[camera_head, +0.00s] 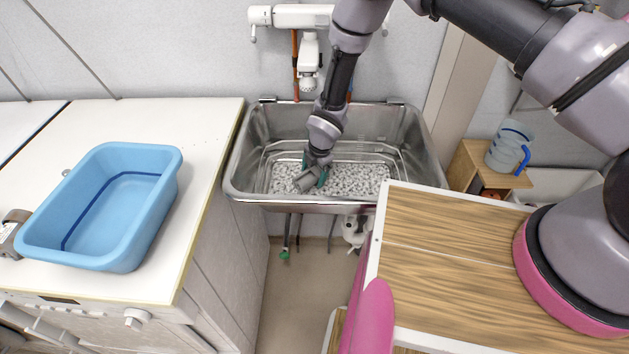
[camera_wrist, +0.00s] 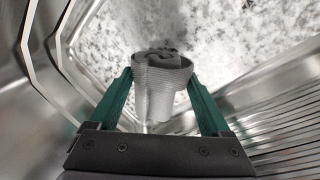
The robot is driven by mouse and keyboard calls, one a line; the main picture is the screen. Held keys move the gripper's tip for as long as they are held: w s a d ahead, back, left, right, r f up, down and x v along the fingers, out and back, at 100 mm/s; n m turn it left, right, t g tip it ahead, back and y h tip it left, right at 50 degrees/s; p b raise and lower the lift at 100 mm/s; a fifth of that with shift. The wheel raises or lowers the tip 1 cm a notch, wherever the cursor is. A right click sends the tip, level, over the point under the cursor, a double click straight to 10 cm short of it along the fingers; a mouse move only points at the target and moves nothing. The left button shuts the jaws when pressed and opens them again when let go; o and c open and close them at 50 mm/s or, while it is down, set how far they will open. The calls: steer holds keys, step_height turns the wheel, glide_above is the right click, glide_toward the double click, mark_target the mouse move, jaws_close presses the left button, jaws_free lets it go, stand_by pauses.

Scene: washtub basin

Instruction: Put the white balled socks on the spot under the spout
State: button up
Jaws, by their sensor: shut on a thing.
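My gripper (camera_head: 312,178) is inside the metal basin (camera_head: 236,178), low over its near left part. Its green fingers are shut on the balled socks (camera_head: 305,181), which look light grey here. In the wrist view the ribbed bundle (camera_wrist: 160,85) sits between the two fingertips (camera_wrist: 162,88). The white spout (camera_head: 308,84) hangs over the back of the basin, behind my gripper. No marked spot shows on the basin floor under it. I cannot tell whether the socks touch the floor.
A blue tub (camera_head: 122,240) stands on the white counter at left. A wooden top (camera_head: 450,250) is at right. A blue-handled jug (camera_head: 508,148) stands on a small wooden shelf behind.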

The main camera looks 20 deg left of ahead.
mark_target(315, 181)
steer(key=f, duration=0.3)
steer(key=shift+d+f, duration=0.15)
steer(key=shift+d, duration=0.05)
steer(key=shift+f, duration=0.1)
steer(key=o, duration=1.2)
steer(key=shift+c, duration=0.2)
steer(key=v, duration=1.2)
steer(key=shift+w, duration=0.1)
